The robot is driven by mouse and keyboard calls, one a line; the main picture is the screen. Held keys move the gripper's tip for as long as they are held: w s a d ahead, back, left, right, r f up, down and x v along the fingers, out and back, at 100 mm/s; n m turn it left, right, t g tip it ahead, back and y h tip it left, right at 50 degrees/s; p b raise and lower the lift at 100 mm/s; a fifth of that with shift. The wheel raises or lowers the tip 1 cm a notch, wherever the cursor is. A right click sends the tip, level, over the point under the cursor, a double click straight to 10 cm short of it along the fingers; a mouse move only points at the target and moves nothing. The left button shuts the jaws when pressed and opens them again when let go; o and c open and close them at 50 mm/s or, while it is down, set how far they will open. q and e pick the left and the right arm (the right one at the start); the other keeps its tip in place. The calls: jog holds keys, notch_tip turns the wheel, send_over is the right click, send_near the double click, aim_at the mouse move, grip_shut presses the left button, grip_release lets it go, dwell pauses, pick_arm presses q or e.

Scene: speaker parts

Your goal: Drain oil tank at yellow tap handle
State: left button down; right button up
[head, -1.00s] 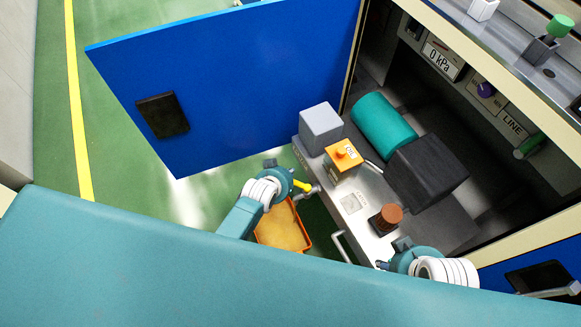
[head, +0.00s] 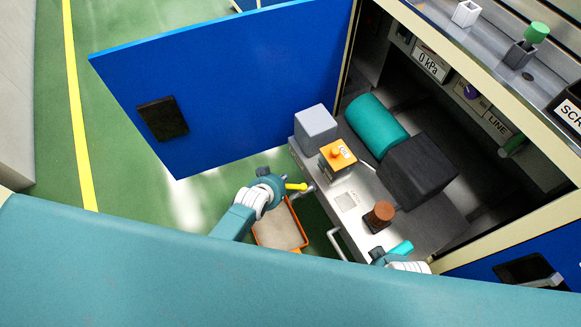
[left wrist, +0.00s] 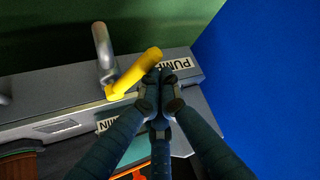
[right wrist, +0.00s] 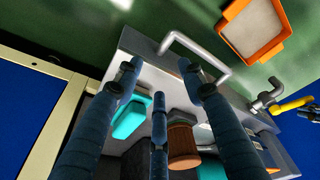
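The yellow tap handle (head: 296,186) is on a grey metal tap at the left side of the metal unit. My left gripper (head: 278,184) is beside its free end. In the left wrist view the handle (left wrist: 134,74) lies slanted, and the left fingertips (left wrist: 160,80) are drawn together just below its end; whether they touch is unclear. The right wrist view also shows the handle (right wrist: 292,104) and tap (right wrist: 267,98). An orange tray (head: 301,229) with a pale beige inside is on the floor below the tap. My right gripper (right wrist: 160,68) is open and empty above the unit.
A metal handle bar (head: 340,246) sticks out in front of the unit. An orange box (head: 338,158), grey block (head: 315,125), brown knob (head: 379,216) and teal piece (head: 401,249) are on the unit. The blue door (head: 230,90) stands open behind my left gripper.

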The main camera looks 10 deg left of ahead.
pick_arm(q)
jog(key=shift+s, duration=0.15)
jog(key=v, duration=1.2)
dwell(0.5)
